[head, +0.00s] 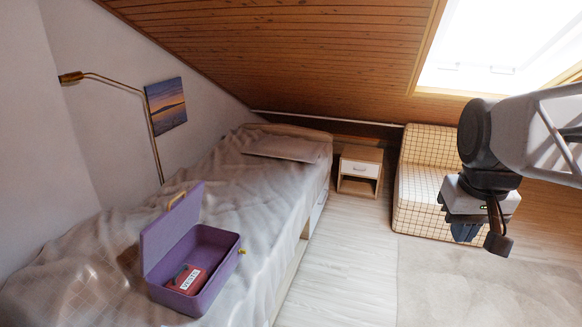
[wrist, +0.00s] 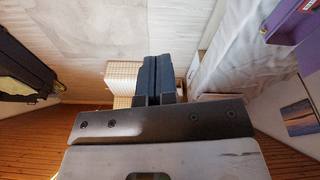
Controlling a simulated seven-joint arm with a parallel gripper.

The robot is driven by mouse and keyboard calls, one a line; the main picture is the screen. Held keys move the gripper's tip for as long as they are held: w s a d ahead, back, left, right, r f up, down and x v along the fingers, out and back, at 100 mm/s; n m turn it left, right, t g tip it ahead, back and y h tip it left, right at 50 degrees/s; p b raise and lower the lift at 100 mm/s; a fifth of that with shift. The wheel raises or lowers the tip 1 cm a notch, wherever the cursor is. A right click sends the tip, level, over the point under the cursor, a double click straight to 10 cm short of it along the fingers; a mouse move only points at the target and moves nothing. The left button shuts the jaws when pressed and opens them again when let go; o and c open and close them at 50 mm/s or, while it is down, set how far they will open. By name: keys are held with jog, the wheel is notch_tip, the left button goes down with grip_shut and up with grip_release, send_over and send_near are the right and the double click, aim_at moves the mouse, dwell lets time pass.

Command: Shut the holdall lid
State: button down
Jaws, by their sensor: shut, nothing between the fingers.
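The purple holdall (head: 214,256) is a box lying on the bed, with its lid (head: 172,226) standing up open along the left side. A red item with a white label (head: 187,279) lies inside it. Part of the purple holdall also shows at the upper right edge of the wrist view (wrist: 290,22). My gripper (head: 465,232) hangs in the air at the right, well away from the holdall, above the floor side of the room. In the wrist view my gripper's dark fingers (wrist: 152,80) are together with nothing between them.
The bed (head: 265,185) runs along the left wall, with a pillow (head: 285,147) at its far end. A brass lamp (head: 150,125) rises behind the holdall. A nightstand (head: 359,170) and a checked chair (head: 423,195) stand at the back. The floor between is clear.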

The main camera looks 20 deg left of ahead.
jog(key=w+a+r+n+g, duration=0.1)
jog(key=w+a+r+n, duration=0.2)
jog(key=w+a, duration=0.95)
jog(key=w+a+r+n, duration=0.3)
jog(key=w+a+r, duration=0.1)
jog(key=w+a, duration=0.9)
jog(key=w+a+f+n, duration=0.15)
jog(key=w+a, duration=0.25)
jog(key=a, duration=0.8)
jog(key=w+a+f+n, duration=0.2)
jog(key=a, duration=1.1)
jog(key=s+a+f+n, duration=0.2)
jog(key=a+f, duration=0.3)
jog(key=a, duration=0.7)
jog(key=s+a+f+n+h, duration=0.1)
jog(key=a+f, duration=0.4)
jog(key=a, duration=0.7)
jog(key=s+a+f+n+g, duration=0.1)
jog(key=s+a+f+n, duration=0.2)
jog(key=a, duration=1)
jog(key=shift+s+f+h, duration=0.4)
jog(key=shift+s+f, duration=0.1)
jog(key=shift+f, duration=0.45)
jog(key=shift+f, duration=0.1)
